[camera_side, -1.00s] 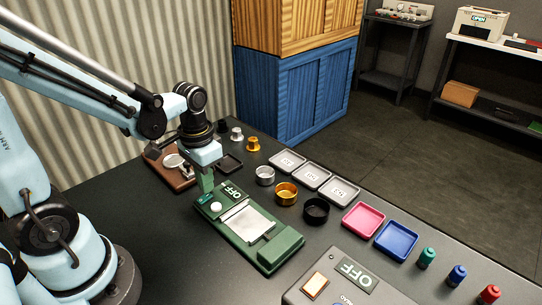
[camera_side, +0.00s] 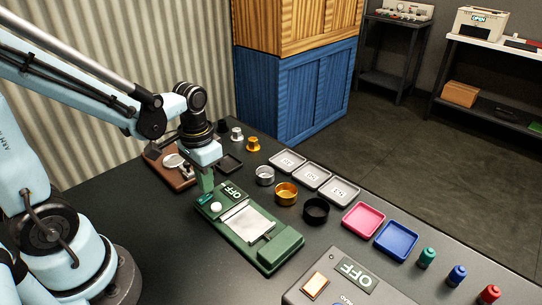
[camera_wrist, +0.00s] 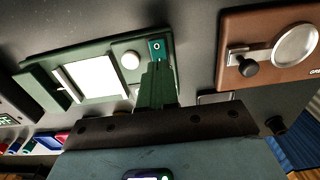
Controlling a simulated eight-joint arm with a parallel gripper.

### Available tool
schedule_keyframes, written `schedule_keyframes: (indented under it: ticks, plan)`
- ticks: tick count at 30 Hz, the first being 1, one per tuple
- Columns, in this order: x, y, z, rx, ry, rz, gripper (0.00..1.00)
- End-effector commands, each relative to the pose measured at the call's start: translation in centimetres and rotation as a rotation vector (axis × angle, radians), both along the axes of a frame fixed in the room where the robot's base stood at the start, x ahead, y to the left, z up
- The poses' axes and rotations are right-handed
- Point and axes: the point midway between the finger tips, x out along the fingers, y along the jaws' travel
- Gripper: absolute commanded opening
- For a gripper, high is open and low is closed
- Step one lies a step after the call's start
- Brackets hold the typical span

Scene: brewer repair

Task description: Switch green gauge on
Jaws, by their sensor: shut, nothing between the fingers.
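The green gauge (camera_side: 268,248) lies on the dark table, with a pale plate, a white round knob (camera_side: 216,207) and a sign reading OFF. A teal rocker switch (camera_side: 205,198) marked with a circle sits at its end; it also shows in the wrist view (camera_wrist: 157,50). My gripper (camera_side: 206,187) is shut and empty, pointing down at the switch end of the gauge. In the wrist view its green fingertips (camera_wrist: 158,70) are right beside the switch; whether they touch it I cannot tell.
A brown board (camera_side: 173,170) with a round metal part lies behind my gripper. Metal, gold and black cups, grey trays, a pink tray (camera_side: 363,219) and a blue tray (camera_side: 396,241) stand to the right. A grey device (camera_side: 345,285) reading OFF is at the front.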

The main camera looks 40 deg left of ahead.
Motion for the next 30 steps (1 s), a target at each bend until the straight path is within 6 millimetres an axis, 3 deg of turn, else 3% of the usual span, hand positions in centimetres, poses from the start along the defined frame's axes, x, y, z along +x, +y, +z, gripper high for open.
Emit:
schedule_keyframes:
  ticks: [30]
  plan:
    - [0.04,0.01,-0.83,0.0,0.0,0.0,0.0]
